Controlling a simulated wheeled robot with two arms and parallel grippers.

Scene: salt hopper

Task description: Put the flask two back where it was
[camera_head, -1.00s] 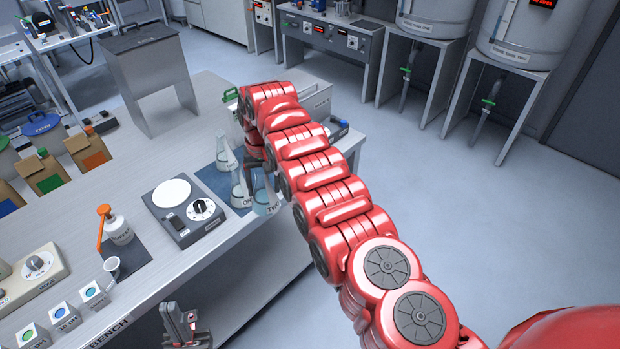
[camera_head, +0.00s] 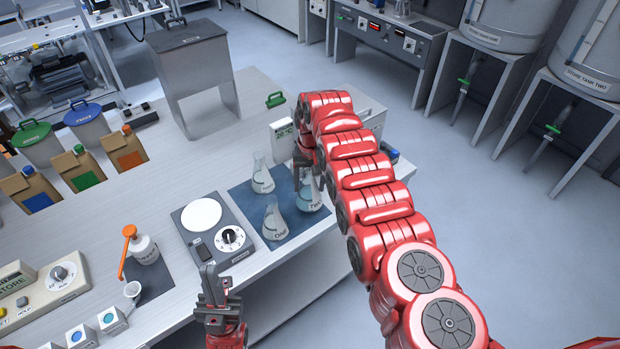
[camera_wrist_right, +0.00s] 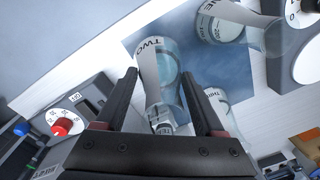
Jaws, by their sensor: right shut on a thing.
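Flask two (camera_head: 311,199) is a clear conical flask with a "TWO" label and bluish contents. It is at the right part of the blue mat (camera_head: 243,190); I cannot tell whether its base touches the mat. My right gripper (camera_head: 301,178) is shut on its neck, partly hidden by my arm. In the right wrist view flask two (camera_wrist_right: 152,72) lies between the fingers (camera_wrist_right: 160,100). Flask one (camera_head: 275,222) stands on the mat in front left of it, and a third flask (camera_head: 262,177) behind left. My left gripper (camera_head: 216,287) is empty by the bench's front edge; its finger gap is unclear.
A device with a dial (camera_wrist_right: 70,124) stands close to the right gripper. A grey bin (camera_head: 192,58) stands behind.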

